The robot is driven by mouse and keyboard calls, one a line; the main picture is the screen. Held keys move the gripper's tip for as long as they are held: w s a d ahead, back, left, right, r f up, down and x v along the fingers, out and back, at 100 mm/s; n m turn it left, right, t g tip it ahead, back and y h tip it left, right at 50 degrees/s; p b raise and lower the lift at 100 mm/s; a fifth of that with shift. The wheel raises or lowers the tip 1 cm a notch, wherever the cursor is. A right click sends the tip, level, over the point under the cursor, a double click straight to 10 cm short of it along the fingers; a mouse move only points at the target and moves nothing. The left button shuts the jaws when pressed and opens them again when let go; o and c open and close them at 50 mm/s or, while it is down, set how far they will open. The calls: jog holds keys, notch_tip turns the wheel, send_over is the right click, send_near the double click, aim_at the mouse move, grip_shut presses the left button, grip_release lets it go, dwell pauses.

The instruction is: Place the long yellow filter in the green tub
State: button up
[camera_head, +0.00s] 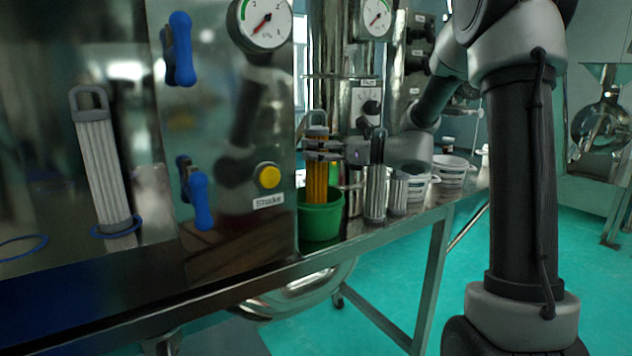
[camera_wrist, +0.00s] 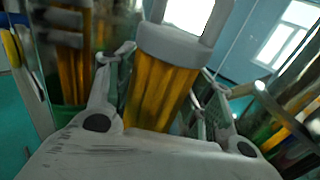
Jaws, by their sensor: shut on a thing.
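The long yellow filter (camera_head: 317,184) has a grey cap and a handle loop. My gripper (camera_head: 319,150) is shut on it just below the cap, and it hangs about upright. Its lower end goes out of sight behind the front rim of the green tub (camera_head: 321,220). I cannot tell whether it touches the tub's bottom. In the wrist view the yellow filter (camera_wrist: 158,92) stands between my two fingers (camera_wrist: 163,78), with its grey cap above them. The green tub stands on the metal ledge beside the panel.
Pale filters (camera_head: 376,192) stand right of the tub, with white tubs (camera_head: 450,175) farther right. A steel panel (camera_head: 225,130) with blue handles (camera_head: 180,50) and a yellow button (camera_head: 269,176) is close on the left. Another pale filter (camera_head: 104,170) shows at far left.

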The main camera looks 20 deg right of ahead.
aim_at(317, 166)
jog(key=shift+f, duration=2.6)
jog(key=o, duration=1.4)
